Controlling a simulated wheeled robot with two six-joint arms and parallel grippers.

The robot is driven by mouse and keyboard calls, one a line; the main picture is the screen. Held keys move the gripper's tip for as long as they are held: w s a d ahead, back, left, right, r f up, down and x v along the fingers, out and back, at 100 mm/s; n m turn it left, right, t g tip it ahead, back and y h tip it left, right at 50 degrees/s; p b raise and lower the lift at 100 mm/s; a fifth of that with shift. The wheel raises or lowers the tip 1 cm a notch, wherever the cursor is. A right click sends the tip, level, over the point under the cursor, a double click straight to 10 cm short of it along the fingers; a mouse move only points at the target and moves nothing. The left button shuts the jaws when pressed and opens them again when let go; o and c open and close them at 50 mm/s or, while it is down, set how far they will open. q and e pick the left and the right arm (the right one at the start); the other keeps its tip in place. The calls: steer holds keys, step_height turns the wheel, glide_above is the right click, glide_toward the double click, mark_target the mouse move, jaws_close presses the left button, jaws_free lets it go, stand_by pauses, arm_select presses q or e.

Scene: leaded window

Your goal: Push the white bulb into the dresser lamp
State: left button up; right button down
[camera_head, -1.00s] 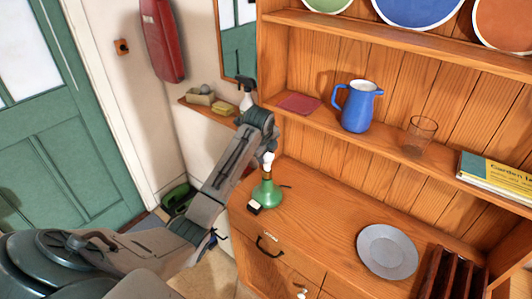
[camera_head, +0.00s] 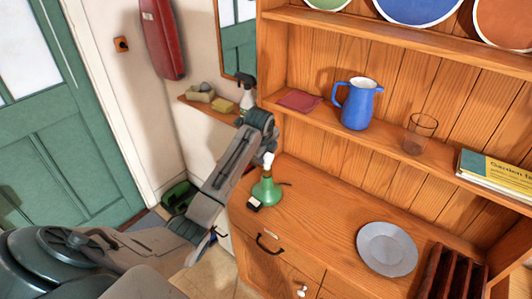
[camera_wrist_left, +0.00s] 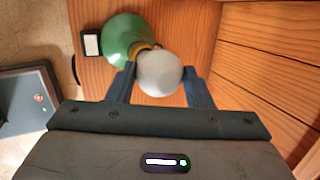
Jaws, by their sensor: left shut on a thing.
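The dresser lamp (camera_head: 266,192) has a green flared base and stands upright on the dresser top at its left end. The white bulb (camera_head: 267,161) is at the top of the lamp, in line with its neck. In the left wrist view the bulb (camera_wrist_left: 160,74) is between the two fingers of my left gripper (camera_wrist_left: 160,88), which is shut on it. The green lamp base (camera_wrist_left: 120,32) shows behind the bulb, with a brass-coloured collar. Bulb and collar overlap there, so I cannot tell how deep the bulb sits. My right gripper is out of view.
A small black and white box (camera_head: 253,204) lies beside the lamp. A grey plate (camera_head: 387,248) and a dark wooden rack (camera_head: 450,275) are farther right on the dresser top (camera_head: 315,215). A blue jug (camera_head: 358,105) and a glass (camera_head: 419,134) stand on the shelf above.

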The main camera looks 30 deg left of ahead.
arm_select(q)
steer(key=shift+f, duration=0.15)
steer(key=shift+f, duration=0.35)
stand_by(0.3)
steer(key=o, duration=1.4)
steer(key=shift+r, duration=4.55)
